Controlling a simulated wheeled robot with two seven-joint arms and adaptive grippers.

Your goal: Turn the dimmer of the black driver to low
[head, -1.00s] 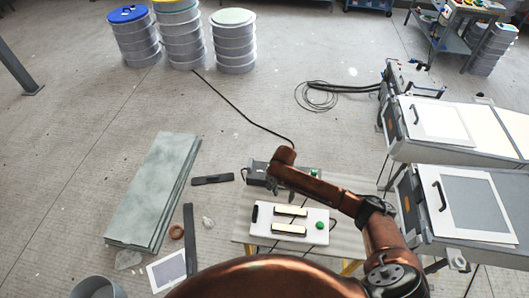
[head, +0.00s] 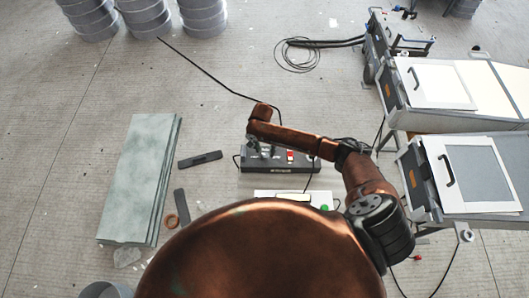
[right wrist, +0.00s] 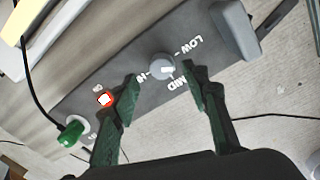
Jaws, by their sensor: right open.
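My right gripper (head: 262,150) is over the left part of the driver. In the right wrist view its two green fingers (right wrist: 159,76) are open, one on each side of the knob in the picture, with no clear contact. My left gripper is out of view.
A red switch (right wrist: 104,99) and a green plug (right wrist: 70,133) are on the driver near the left finger. A white light panel (head: 262,194) lies in front, partly hidden by my copper arm.

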